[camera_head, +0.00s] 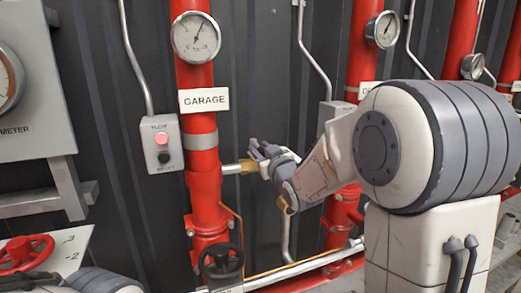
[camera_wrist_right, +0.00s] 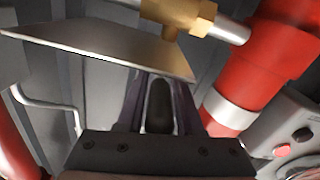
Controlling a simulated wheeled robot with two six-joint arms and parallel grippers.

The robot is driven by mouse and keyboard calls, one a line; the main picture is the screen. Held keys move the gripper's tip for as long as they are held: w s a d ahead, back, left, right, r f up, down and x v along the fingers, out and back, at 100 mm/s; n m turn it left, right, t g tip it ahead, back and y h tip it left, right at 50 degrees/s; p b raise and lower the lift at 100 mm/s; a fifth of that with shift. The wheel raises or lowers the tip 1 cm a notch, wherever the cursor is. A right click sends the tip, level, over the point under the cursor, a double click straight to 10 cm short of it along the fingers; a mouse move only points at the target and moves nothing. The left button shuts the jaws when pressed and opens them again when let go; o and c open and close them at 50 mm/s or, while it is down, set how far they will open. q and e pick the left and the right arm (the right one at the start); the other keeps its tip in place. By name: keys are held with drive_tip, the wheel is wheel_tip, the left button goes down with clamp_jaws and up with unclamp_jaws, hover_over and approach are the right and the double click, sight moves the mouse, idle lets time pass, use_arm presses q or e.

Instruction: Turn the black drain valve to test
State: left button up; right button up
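A black handwheel (camera_head: 221,262) sits low on the red GARAGE riser, at the bottom of the head view. A brass fitting (camera_head: 248,167) on a short side pipe stands higher on the same riser. It also shows at the top of the right wrist view (camera_wrist_right: 180,14). My right gripper (camera_head: 262,153) is beside this fitting, above and right of the black wheel. Its fingers (camera_wrist_right: 158,90) stand apart, with a dark rounded shape between them that I cannot identify. A flat metal plate (camera_wrist_right: 110,45) lies just beyond the fingertips. My left gripper is not visible.
A switch box (camera_head: 162,143) is left of the riser, below a round gauge (camera_head: 196,37) and beside the GARAGE sign (camera_head: 203,99). A red handwheel (camera_head: 25,253) is at bottom left. More red risers stand right, partly behind my right arm. A pipe (camera_head: 300,270) runs along the bottom.

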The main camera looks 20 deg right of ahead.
clamp_jaws()
idle(1.2)
